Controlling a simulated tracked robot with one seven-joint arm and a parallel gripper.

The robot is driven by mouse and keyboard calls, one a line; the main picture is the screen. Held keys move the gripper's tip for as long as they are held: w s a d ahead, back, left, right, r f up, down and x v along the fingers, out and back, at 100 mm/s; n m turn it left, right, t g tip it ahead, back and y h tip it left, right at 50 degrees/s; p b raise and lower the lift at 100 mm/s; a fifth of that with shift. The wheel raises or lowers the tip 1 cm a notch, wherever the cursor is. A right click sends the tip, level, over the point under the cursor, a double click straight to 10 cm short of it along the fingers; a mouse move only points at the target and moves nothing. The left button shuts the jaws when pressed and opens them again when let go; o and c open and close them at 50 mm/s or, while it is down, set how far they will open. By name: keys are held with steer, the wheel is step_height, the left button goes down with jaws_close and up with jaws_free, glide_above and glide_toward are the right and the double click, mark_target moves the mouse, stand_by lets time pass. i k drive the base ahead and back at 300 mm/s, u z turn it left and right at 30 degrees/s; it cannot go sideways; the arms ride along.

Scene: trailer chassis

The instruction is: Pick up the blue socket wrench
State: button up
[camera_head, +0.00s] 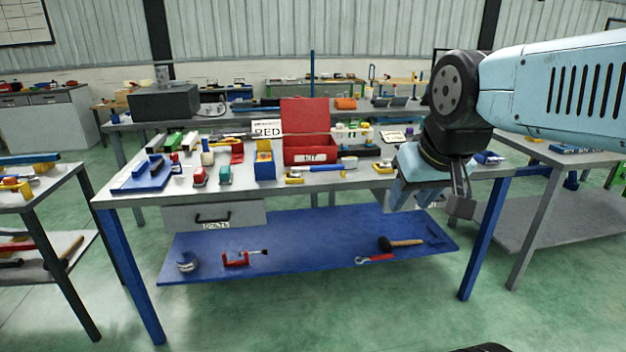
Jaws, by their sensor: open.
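I cannot pick out the blue socket wrench for certain at this size. A slim tool with a blue handle (327,173) lies near the front edge of the workbench (370,182), right of centre. A small blue item (488,157) lies at the bench's right end, partly hidden behind my arm. My gripper (432,200) hangs at the right, in front of the bench's front edge in the picture, pointing down. It is open, and I see nothing between its fingers.
A red open box (310,150) stands mid-bench, with a yellow-and-blue block (264,161) to its left. A blue plate (142,178) is at the left end. The blue lower shelf (310,235) holds a mallet (400,243) and a red wrench (374,259). Green floor in front is clear.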

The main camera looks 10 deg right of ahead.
mark_target(296, 171)
steer(key=z, duration=0.65)
steer(key=i, duration=1.8)
steer(key=u, duration=0.55)
steer(key=k, duration=0.8)
steer(key=u, duration=0.25)
steer(key=i, duration=0.8)
steer(key=z, duration=0.1)
